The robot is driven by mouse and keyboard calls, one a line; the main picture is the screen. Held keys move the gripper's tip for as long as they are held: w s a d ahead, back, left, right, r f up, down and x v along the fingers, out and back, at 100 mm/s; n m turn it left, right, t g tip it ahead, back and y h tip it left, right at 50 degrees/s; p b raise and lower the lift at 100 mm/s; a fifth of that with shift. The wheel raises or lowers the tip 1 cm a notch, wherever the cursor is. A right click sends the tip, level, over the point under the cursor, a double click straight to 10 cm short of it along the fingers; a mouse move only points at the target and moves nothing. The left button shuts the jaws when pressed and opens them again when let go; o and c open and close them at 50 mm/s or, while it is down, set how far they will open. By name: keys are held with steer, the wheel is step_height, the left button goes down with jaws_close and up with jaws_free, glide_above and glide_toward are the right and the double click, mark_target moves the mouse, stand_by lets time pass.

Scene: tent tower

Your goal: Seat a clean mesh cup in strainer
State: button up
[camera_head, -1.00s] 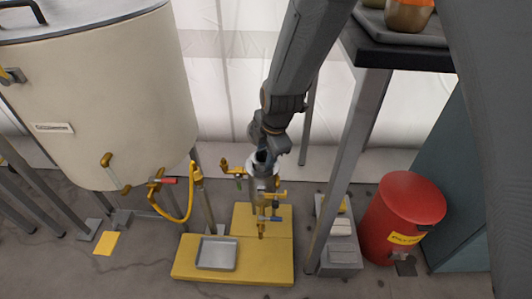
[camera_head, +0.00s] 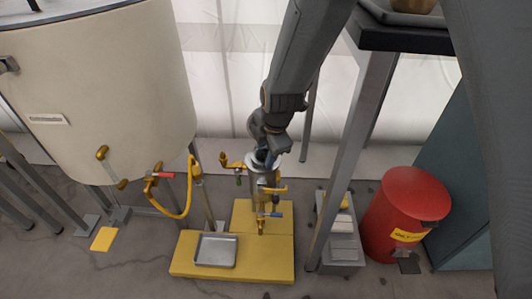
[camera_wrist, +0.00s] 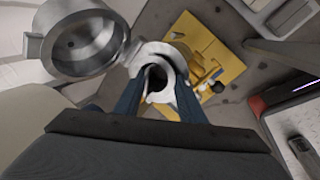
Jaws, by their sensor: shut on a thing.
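My gripper (camera_wrist: 157,82) points down at the strainer on the yellow base. In the wrist view its two blue fingers are shut on a pale metal ring-shaped thing with a dark opening, probably the mesh cup (camera_wrist: 155,52). Mesh is not discernible, and the fingers hide much of it. In the head view the strainer (camera_head: 265,181) is an upright metal body with yellow fittings, directly below my gripper. A round metal part like an open lid (camera_wrist: 82,42) lies at left in the wrist view. I cannot tell how deep the cup is in the strainer.
A large cream tank (camera_head: 95,95) with a yellow hose stands at left. A grey tray (camera_head: 216,250) lies on the yellow base (camera_head: 270,270). A table leg (camera_head: 340,180) and a red bin (camera_head: 405,205) stand at right.

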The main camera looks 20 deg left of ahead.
steer(key=o, duration=1.3)
steer(key=shift+s+f, duration=0.1)
steer(key=shift+f, duration=0.35)
steer(key=shift+o, duration=0.6)
steer(key=shift+s+d, duration=0.1)
steer(key=shift+f, duration=0.1)
steer(key=p+v, duration=0.2)
steer(key=v, duration=0.6)
steer(key=shift+w+a+r, duration=0.2)
steer(key=shift+w+r, duration=0.15)
steer(key=shift+r, duration=0.15)
